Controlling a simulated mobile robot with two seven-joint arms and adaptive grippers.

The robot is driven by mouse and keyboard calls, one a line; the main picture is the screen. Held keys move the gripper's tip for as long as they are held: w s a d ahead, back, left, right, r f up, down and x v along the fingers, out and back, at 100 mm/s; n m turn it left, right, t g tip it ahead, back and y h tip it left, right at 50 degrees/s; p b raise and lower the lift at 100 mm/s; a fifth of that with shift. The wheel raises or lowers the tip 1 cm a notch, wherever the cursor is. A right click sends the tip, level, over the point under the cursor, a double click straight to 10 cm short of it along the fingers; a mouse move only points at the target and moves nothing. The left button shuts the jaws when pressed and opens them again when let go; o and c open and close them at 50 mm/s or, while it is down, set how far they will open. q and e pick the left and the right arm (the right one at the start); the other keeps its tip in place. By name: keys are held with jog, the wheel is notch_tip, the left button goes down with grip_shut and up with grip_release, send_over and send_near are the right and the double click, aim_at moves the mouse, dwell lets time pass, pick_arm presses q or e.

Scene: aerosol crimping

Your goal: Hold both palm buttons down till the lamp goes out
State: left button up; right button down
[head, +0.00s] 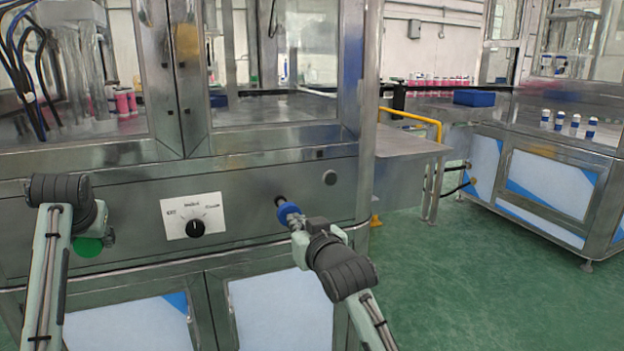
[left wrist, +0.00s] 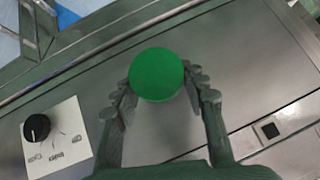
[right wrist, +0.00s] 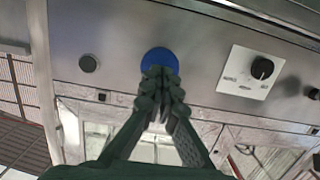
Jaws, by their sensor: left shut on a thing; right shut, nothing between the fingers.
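The green palm button (head: 88,247) is on the left of the steel front panel. It also shows in the left wrist view (left wrist: 156,74), with my left gripper (head: 104,228) closed around its cap, one finger on each side. The blue palm button (head: 287,211) is right of the selector, on a dark stem. My right gripper (head: 297,222) is shut and empty, its fingertips at the face of the blue button (right wrist: 160,59); whether they press it I cannot tell. A small dark round fitting (head: 330,177), unlit, is right of the blue button; I cannot tell if it is the lamp.
A white plate with a black selector knob (head: 195,228) sits between the two buttons. A steel side table (head: 410,146) and a yellow rail (head: 420,117) are to the right. A second machine stands farther right, with open green floor (head: 470,290) in front.

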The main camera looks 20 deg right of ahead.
pick_arm(q)
jog(key=shift+w+a+r, duration=0.1)
jog(key=shift+r, duration=0.05)
pick_arm(e)
jog(key=shift+s+f, duration=0.1)
jog(key=shift+s, duration=1)
jog(key=shift+s, duration=0.1)
pick_arm(q)
jog(key=o, duration=1.2)
jog(key=shift+f, duration=0.25)
jog(key=shift+o, duration=0.2)
pick_arm(e)
jog(key=s, duration=0.5)
jog(key=shift+s+r, duration=0.35)
jog(key=shift+r, duration=0.05)
pick_arm(q)
jog(key=v, duration=1.2)
